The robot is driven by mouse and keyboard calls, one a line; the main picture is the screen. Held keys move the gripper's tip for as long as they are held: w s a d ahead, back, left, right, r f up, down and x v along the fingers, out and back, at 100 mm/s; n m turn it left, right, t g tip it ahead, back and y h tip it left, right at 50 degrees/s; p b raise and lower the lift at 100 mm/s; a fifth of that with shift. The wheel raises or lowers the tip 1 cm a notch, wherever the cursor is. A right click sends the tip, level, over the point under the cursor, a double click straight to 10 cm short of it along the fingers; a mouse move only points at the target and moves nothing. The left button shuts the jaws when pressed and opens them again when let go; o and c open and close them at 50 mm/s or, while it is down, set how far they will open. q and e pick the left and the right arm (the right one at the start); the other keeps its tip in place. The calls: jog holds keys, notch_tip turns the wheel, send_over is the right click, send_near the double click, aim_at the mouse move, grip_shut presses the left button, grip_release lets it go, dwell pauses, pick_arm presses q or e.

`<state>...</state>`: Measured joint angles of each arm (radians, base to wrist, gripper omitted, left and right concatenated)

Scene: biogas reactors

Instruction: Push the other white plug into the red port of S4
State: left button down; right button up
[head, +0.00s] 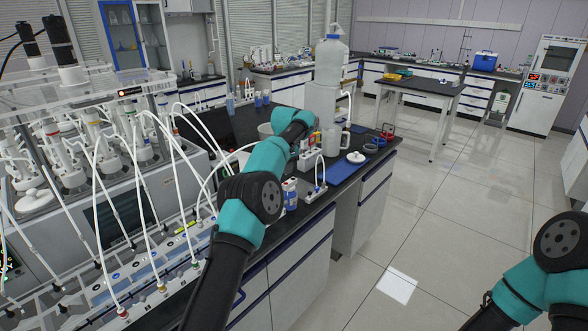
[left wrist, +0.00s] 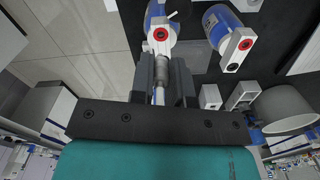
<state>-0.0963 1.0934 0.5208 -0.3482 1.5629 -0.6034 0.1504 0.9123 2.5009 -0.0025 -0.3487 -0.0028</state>
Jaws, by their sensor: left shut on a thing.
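In the left wrist view my left gripper (left wrist: 162,72) is shut on a plug (left wrist: 161,70), a grey ribbed cylinder with a white tube (left wrist: 158,97) behind it. Past its tip is a red-ringed port (left wrist: 160,34) on the white block of a blue-and-white unit. The tip lies close below this port; I cannot tell whether it touches. A second red-ringed port (left wrist: 246,44) is on a similar unit to the right. I cannot read which unit is S4. In the head view the left arm reaches over the black bench, and its jaws are hard to make out. My right gripper is out of view.
In the head view a white stand with a tube (head: 318,178) and a blue-labelled bottle (head: 290,194) stand near the bench edge. A white jug (head: 331,139) and a blue mat (head: 346,170) are beyond. White tubes arch from the reactor rack (head: 150,285) at left.

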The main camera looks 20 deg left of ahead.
pick_arm(q)
jog(key=shift+a+f, duration=0.1)
jog(key=shift+f, duration=0.05)
jog(key=shift+f, duration=1.25)
jog(key=shift+f, duration=1.1)
dwell(2.3)
dwell(0.4)
jog(key=c, duration=1)
grip_release()
jog(key=shift+r, duration=0.1)
